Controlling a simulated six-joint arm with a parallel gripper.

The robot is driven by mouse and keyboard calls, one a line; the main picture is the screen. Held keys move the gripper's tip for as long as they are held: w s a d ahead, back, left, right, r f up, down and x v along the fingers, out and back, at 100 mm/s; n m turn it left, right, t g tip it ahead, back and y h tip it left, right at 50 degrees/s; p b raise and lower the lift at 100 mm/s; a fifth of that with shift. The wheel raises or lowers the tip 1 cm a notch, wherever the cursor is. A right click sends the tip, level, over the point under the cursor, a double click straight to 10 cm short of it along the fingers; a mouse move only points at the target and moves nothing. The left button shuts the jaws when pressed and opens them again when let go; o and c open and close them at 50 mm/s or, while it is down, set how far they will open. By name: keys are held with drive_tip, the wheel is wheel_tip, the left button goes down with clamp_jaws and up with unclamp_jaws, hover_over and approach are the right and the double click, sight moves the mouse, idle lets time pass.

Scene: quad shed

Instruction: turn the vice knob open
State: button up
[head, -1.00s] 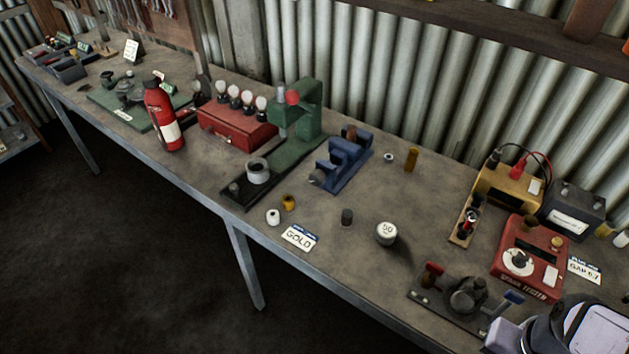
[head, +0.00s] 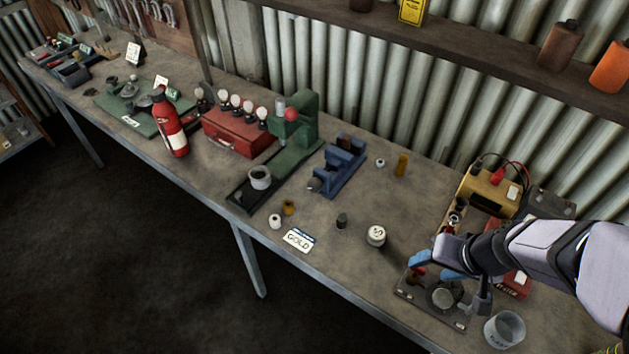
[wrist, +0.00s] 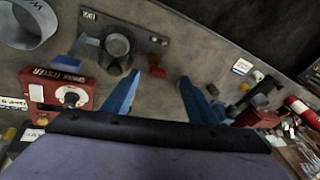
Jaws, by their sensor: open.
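The blue vice (head: 345,160) stands on the bench right of the green press. Its grey round knob (head: 314,184) is at the near left end. My gripper (head: 432,264) is at the right, over the dark plate fixture, well apart from the vice. Its blue fingers are spread with nothing between them, and they also show in the wrist view (wrist: 159,77). A small dark blue shape at the right of the wrist view may be the vice; its knob cannot be made out there.
A dark plate fixture (head: 408,291) with a round cup lies below my gripper. A green press (head: 298,130) stands left of the vice.

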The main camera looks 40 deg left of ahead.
drive_tip(key=w+a+f+m+t+b, duration=0.2)
drive_tip(key=w+a+f+t+b, duration=0.15)
drive_tip(key=w+a, duration=0.55)
drive_tip(key=m+t+y+b, duration=0.1)
drive_tip(key=m+t+b, duration=0.4)
drive_tip(key=t, duration=0.1)
approach(313, 188)
drive_tip(key=w+d+f, duration=0.1)
drive_tip(key=w, duration=0.1)
drive_tip(key=w+d, duration=0.1)
drive_tip(key=w, duration=0.1)
drive_tip(key=w+d+f, duration=0.1)
drive_tip(key=w, duration=0.1)
drive_tip(key=shift+w+d+f, duration=0.3)
drive_tip(key=shift+d+f, duration=0.1)
drive_tip(key=s+a+t, duration=0.1)
drive_tip(key=s, duration=0.1)
drive_tip(key=s+a+m+b, duration=0.1)
drive_tip(key=a, duration=0.1)
drive_tip(key=s+a+m+t, duration=0.1)
drive_tip(key=s, duration=0.1)
drive_tip(key=shift+s+a+t+b, duration=0.25)
drive_tip(key=shift+s+t+b, duration=0.05)
drive_tip(key=shift+t+b, duration=0.05)
drive_tip(key=shift+s+r, duration=0.1)
drive_tip(key=shift+s, duration=0.15)
drive_tip(key=shift+p+x, duration=1.25)
drive_tip(key=shift+x, duration=2.5)
drive_tip(key=shift+c, duration=0.7)
drive_tip(key=c, duration=0.9)
